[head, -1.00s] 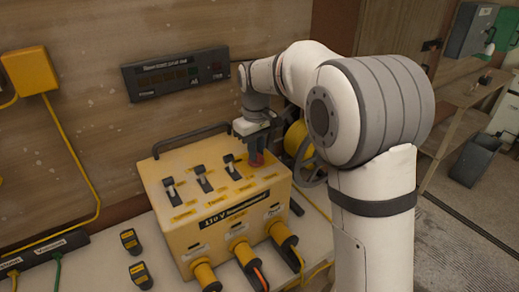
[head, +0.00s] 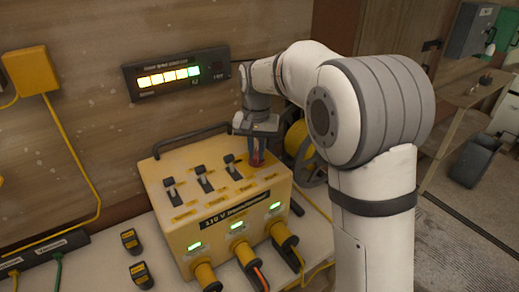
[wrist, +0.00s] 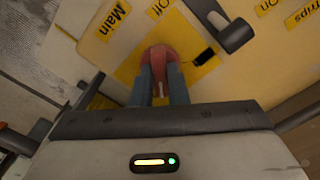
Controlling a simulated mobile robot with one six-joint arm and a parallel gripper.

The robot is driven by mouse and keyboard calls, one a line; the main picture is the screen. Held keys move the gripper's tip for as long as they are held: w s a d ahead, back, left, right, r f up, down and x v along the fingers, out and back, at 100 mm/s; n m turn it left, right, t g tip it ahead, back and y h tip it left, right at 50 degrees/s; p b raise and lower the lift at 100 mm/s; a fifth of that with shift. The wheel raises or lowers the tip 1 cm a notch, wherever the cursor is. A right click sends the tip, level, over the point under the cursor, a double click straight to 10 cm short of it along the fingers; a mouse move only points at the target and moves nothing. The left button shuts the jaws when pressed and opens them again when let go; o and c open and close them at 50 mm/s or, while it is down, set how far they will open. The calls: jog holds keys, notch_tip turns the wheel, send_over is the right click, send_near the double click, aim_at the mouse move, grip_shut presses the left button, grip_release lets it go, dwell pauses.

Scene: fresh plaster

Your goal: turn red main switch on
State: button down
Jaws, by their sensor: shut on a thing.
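The red main switch (wrist: 160,58) sits on a yellow plate beside the label "Main" in the wrist view. It also shows at the right end of the transformer's top (head: 259,162) in the head view. My gripper (wrist: 161,74) is shut on the red switch, with one blue-grey finger on each side of it. In the head view my gripper (head: 256,147) points down at the switch. The fingers hide part of the switch. The yellow transformer box (head: 172,232) has green lights lit on its front.
Several black toggle switches (head: 203,180) stand left of the red one, and one lever (wrist: 235,35) is close by my fingers. A black carry handle (head: 190,137) rises behind. The wall display (head: 175,75) shows lit amber and green bars. Plugs and cables (head: 243,256) fill the front.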

aim_at(257, 152)
jog(key=shift+w+r+m, duration=0.15)
jog(key=shift+r+m, duration=0.05)
jog(key=shift+m, duration=0.3)
jog(key=c, duration=1.6)
grip_release()
jog(key=shift+w+f, duration=0.1)
jog(key=shift+f, duration=0.05)
jog(key=shift+o, duration=0.8)
notch_tip(257, 152, up, 8)
jog(key=shift+f+b, duration=0.25)
jog(key=shift+b, duration=0.2)
jog(key=shift+r, duration=0.15)
